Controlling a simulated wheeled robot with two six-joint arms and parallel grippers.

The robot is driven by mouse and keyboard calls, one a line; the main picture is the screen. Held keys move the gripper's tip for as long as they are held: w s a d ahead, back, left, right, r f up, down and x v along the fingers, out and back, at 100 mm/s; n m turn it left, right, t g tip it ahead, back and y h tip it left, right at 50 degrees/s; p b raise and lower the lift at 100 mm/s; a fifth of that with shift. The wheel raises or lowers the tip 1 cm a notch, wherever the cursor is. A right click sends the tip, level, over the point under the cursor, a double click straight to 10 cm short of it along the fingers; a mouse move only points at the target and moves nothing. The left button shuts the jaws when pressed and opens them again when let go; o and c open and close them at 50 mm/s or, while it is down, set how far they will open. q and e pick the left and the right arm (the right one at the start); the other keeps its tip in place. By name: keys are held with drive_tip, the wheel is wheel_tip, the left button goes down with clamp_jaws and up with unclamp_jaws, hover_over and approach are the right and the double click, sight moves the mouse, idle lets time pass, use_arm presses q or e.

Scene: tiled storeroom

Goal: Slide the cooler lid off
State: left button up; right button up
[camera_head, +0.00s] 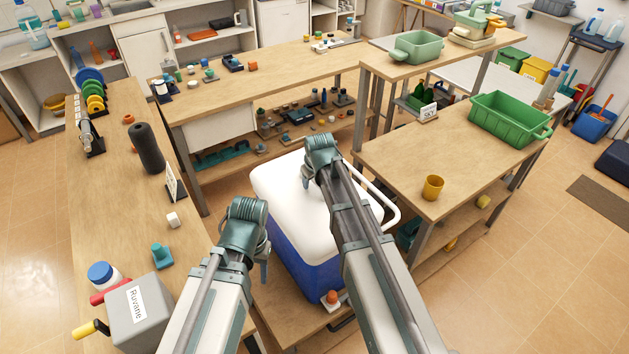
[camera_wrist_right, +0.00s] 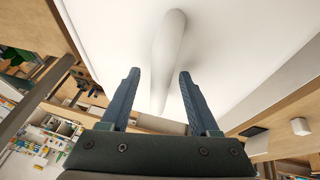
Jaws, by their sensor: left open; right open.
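The cooler has a blue body (camera_head: 310,273) and a white lid (camera_head: 275,185). The lid lies on top of the body, and a white handle loop (camera_head: 392,202) shows at the cooler's right side. My right gripper (camera_head: 306,183) is over the lid, open and pointing down. In the right wrist view, its two fingers (camera_wrist_right: 159,76) are apart, and a raised white bar (camera_wrist_right: 168,50) on the lid lies in line with the gap between them. Contact cannot be told. My left gripper (camera_head: 263,272) is open and empty beside the cooler's left front. My right arm hides part of the lid.
The cooler stands on a low wooden surface (camera_head: 275,300) between a left worktable (camera_head: 115,190) and a right table (camera_head: 400,165). A small orange-topped object (camera_head: 332,298) sits before the cooler.

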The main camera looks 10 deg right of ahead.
drive_tip(key=shift+c, duration=0.4)
clamp_jaws()
idle(0.9)
